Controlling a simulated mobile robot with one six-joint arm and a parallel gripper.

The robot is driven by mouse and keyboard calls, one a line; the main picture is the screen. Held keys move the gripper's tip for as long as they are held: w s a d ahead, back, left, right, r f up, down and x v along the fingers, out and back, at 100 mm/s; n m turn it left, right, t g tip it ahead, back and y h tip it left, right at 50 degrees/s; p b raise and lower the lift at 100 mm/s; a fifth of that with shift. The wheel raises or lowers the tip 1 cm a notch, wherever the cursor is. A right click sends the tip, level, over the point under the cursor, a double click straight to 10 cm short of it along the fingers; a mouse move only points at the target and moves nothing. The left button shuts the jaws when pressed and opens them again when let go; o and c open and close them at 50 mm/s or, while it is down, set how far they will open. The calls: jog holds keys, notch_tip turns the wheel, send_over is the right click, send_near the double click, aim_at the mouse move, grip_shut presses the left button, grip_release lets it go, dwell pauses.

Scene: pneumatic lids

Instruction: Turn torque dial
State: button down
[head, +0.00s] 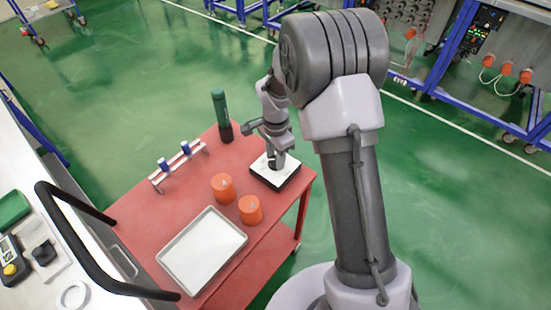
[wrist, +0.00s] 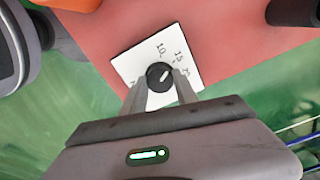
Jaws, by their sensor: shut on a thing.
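The torque dial is a round black knob (wrist: 160,76) with a pale pointer mark, on a white plate (wrist: 135,57) printed with numbers such as 10 and 15. In the head view, the white-topped box with dark sides (head: 290,182) sits at the right corner of the red cart; my gripper hides its knob there. My gripper (wrist: 160,82) is shut on the knob, with one finger on each side of it. The pointer mark slants toward the upper right in the wrist view. My gripper (head: 278,163) comes down onto the box from above.
Two orange cylinders (head: 223,187) (head: 250,209) stand left of the box on the red cart top (head: 150,222). A green-and-black tool (head: 220,110) stands behind. A rack with blue-topped pieces (head: 178,166) and a silver tray (head: 203,248) are farther left.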

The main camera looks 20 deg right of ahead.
aim_at(275, 160)
jog(key=shift+m+b, duration=0.3)
jog(key=shift+m, duration=0.5)
jog(key=c, duration=0.9)
grip_release()
jog(key=shift+c, duration=0.2)
notch_tip(275, 160, up, 18)
jog(key=p, duration=0.6)
jog(key=shift+f, duration=0.25)
jog(key=shift+r, duration=0.1)
